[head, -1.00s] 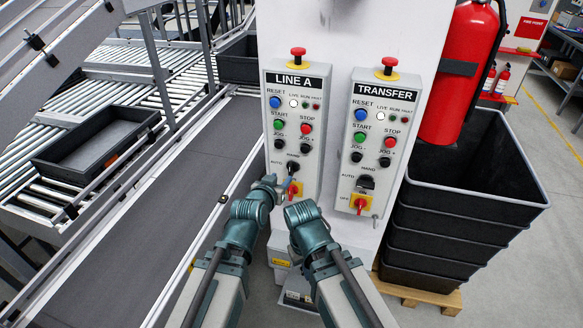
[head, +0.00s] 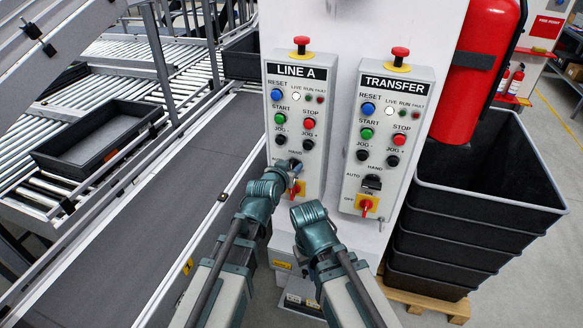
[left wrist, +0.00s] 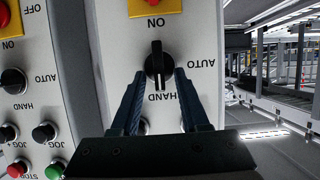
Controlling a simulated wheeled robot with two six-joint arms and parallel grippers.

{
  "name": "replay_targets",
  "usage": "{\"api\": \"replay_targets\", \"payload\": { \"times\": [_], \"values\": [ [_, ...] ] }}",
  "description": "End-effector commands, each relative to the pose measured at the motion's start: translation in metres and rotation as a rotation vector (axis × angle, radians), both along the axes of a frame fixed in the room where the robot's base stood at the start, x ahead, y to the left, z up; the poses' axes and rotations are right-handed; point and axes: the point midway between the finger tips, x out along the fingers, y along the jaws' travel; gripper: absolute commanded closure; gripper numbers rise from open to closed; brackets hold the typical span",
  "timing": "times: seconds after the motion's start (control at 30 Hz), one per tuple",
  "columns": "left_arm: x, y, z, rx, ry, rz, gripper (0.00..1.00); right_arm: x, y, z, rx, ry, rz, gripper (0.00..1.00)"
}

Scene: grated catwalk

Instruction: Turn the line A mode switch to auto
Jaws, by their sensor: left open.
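The line A mode switch is a black rotary knob (left wrist: 157,65) on the grey LINE A panel (head: 312,118). In the left wrist view, which is upside down, its grip bar stands vertical, in line with the HAND label; AUTO is to its right. My left gripper (left wrist: 160,76) is open, with one finger on each side of the knob; whether they touch it I cannot tell. In the head view the left gripper (head: 296,174) is at the panel's lower part and partly covers the knob. My right arm's wrist shows beside it, but its fingers are not visible.
A red-handled rotary switch (head: 297,188) sits just below the knob. The similar TRANSFER panel (head: 402,115) is to the right. A conveyor (head: 150,215) runs on the left. Stacked black bins (head: 470,235) and a red extinguisher (head: 483,65) stand right.

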Motion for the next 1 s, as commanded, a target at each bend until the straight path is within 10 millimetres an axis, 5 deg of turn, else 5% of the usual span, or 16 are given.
{"api": "replay_targets", "payload": {
  "times": [0.03, 0.27, 0.73, 1.0],
  "values": [
    [-0.0001, 0.0, 0.0001, 0.0, 0.0, 0.0, 0.59, 0.0, 0.0, 0.0001, 0.0, 0.0, 0.0, 1.0],
    [-0.0002, 0.0001, 0.0001, 0.0, 0.0, 0.0, 1.0, 0.0, 0.0, 0.0001, 0.0, 0.0, 0.0, 1.0],
    [0.0001, 0.0009, -0.0005, -0.026, 0.008, 0.0, 1.0, 0.0, -0.0001, -0.0006, 0.0, 0.0, 0.0, 1.0],
    [0.0014, 0.0049, -0.0024, -0.178, 0.056, 0.002, 1.0, 0.0, 0.0, -0.0043, 0.0, 0.0, 0.0, 1.0]
  ]
}}
